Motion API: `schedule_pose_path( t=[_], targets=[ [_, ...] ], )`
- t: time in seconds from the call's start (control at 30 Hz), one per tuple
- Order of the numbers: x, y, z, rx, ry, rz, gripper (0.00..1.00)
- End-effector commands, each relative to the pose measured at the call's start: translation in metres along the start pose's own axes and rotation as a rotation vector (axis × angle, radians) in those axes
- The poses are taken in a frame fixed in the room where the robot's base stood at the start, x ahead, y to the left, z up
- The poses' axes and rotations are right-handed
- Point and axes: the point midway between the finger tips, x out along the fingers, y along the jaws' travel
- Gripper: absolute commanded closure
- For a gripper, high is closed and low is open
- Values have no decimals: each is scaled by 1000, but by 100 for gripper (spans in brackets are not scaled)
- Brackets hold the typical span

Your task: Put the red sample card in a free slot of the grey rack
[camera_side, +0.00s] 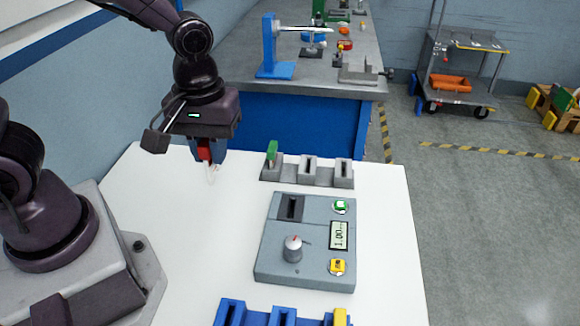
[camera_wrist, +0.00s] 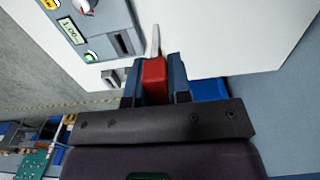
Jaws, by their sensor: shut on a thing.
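My gripper (camera_side: 207,158) is shut on the red sample card (camera_side: 204,149), above the white table and left of the grey rack. In the wrist view the red card (camera_wrist: 154,78) sits between the fingers, with a pale narrow tip sticking out past them. The grey rack (camera_side: 325,177) stands at the table's far side. A green card (camera_side: 271,152) stands in its left slot. Its middle and right slots look empty. The wrist view shows only a small part of the rack (camera_wrist: 110,78).
A grey instrument (camera_side: 270,262) with an empty-looking slot, knob, display and green and yellow buttons stands in front of the grey rack. A blue rack (camera_side: 257,318) with a yellow card (camera_side: 340,317) is at the near edge. The table left of the instrument is clear.

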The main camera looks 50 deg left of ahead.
Motion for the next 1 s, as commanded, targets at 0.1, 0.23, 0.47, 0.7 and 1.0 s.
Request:
schedule_pose_path(
  t=[0.1, 0.23, 0.47, 0.7, 1.0],
  targets=[
    [0, 0, 0, 0, 0, 0, 100],
    [0, 0, 0, 0, 0, 0, 100],
    [10, -6, -3, -24, -3, -5, 100],
    [41, 22, -54, -86, -3, -5, 100],
    [90, 80, -153, -97, -2, -2, 100]
  ],
)
